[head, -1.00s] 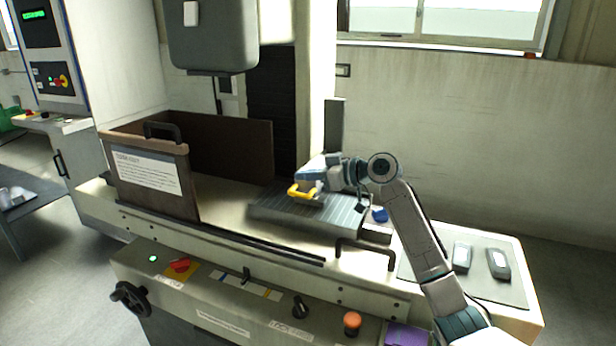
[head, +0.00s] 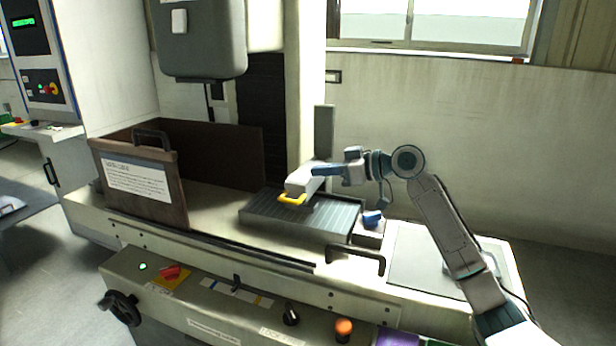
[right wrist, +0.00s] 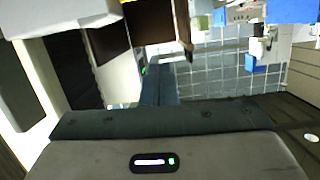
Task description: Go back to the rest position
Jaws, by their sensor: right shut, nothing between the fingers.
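My right gripper (head: 326,173) comes in from the right over the machine bed, and its teal fingers are shut and empty. The fingers also show pressed together in the right wrist view (right wrist: 158,88). In the head view they overlap the far right part of a pale block with a yellow handle (head: 291,199); I cannot tell whether they touch it. This block sits on the grooved grey plate (head: 270,217). My left gripper is not in view.
A small blue item (head: 372,217) lies right of the plate, near a dark bar handle (head: 355,256). A brown panel with a label (head: 138,182) stands at the left. A grey machine head (head: 200,40) hangs above. A pale mat (head: 415,255) lies at the right.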

